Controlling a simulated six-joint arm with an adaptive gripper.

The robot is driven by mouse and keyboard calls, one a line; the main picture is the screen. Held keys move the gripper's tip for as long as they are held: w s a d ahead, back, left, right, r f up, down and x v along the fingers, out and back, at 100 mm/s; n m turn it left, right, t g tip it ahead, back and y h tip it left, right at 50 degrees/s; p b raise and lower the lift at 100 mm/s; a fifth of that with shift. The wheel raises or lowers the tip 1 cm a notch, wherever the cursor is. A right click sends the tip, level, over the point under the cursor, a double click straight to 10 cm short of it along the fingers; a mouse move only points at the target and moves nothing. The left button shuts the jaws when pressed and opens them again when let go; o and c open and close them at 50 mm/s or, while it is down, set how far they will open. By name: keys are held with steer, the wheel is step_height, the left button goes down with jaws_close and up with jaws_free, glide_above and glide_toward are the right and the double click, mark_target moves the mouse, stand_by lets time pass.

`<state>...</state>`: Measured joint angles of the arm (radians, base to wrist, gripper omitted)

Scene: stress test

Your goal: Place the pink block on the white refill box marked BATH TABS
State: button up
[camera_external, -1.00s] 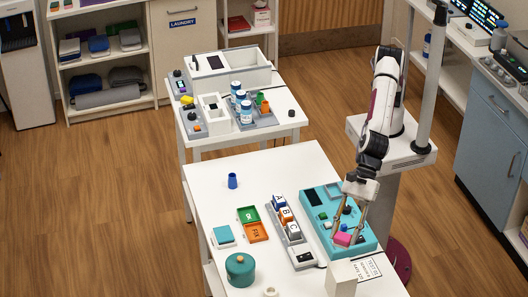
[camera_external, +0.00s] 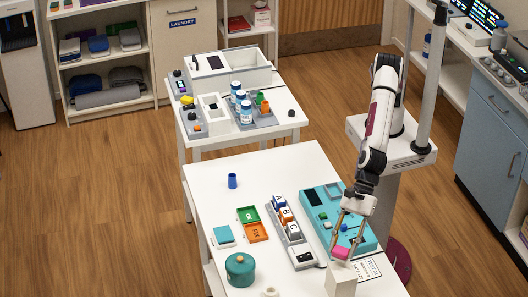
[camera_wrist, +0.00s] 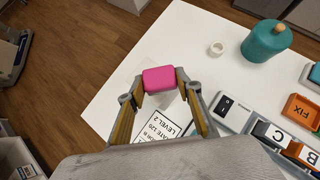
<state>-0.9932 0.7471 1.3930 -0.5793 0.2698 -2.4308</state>
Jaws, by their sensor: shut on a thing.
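The pink block (camera_external: 341,252) is held between the two fingertips of my gripper (camera_external: 339,249). In the wrist view the pink block (camera_wrist: 159,79) sits between the tips of my gripper (camera_wrist: 158,82). A plain white box (camera_external: 341,279) stands at the table's near edge, just below the block in the external picture. I cannot read BATH TABS on it. The block appears above or near its top; contact cannot be told. In the wrist view a pale top face (camera_wrist: 168,108) shows partly behind the block and fingers.
A teal tray (camera_external: 325,211) with small parts lies behind my gripper. A printed card (camera_external: 369,269) lies beside the white box. The A, B, C block rack (camera_external: 296,236), green and orange trays, a teal pot (camera_external: 240,269) and a white ring (camera_external: 270,292) are to the left.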

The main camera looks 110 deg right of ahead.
steer(key=shift+f, duration=1.15)
steer(key=shift+f, duration=0.1)
steer(key=o, duration=1)
steer(key=shift+r, duration=0.25)
steer(key=v, duration=1.1)
steer(key=shift+s+d+r, duration=0.25)
